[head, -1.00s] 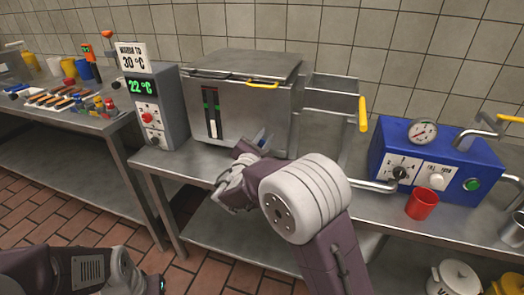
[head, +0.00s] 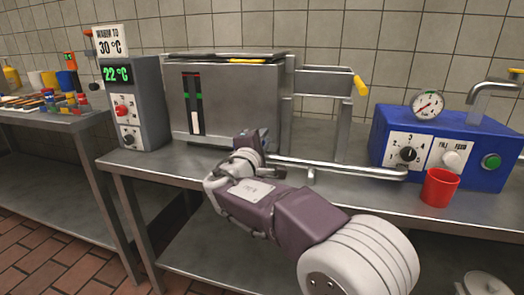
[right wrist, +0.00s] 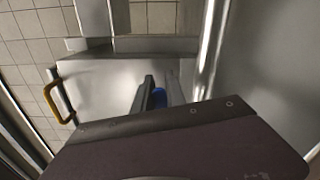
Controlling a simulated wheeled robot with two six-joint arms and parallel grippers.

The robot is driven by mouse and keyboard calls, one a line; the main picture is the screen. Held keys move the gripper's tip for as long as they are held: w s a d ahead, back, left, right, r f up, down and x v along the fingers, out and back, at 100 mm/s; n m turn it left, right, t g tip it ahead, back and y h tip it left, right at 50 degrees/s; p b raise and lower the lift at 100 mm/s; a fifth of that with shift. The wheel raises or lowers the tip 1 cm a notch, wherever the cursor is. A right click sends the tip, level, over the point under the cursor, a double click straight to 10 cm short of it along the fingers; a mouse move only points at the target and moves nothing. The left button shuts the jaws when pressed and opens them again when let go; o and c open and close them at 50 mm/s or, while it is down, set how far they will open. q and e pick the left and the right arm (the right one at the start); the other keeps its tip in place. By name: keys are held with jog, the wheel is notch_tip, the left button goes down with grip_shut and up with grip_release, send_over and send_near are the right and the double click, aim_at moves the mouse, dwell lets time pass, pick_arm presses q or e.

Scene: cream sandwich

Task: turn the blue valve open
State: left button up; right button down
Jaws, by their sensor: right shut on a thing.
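My right gripper (head: 256,140) reaches to that spot, beside the steel pipe that runs right. It is shut on the blue valve; the wrist view (right wrist: 153,92) shows the fingers at either side of it. How far the valve is turned cannot be seen. My left gripper is out of view.
A grey control box (head: 138,105) reading 22 °C stands left of the tank. A steel pipe (head: 335,168) leads right to a blue machine (head: 455,145) with dials. A red cup (head: 439,188) stands before it. Another table with small items is at far left.

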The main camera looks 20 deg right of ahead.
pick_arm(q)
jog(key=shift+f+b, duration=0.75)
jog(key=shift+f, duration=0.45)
pick_arm(e)
jog(key=shift+f+m, duration=0.4)
jog(key=shift+m, duration=0.1)
jog(key=c, duration=1.4)
grip_release()
jog(key=shift+o, duration=0.2)
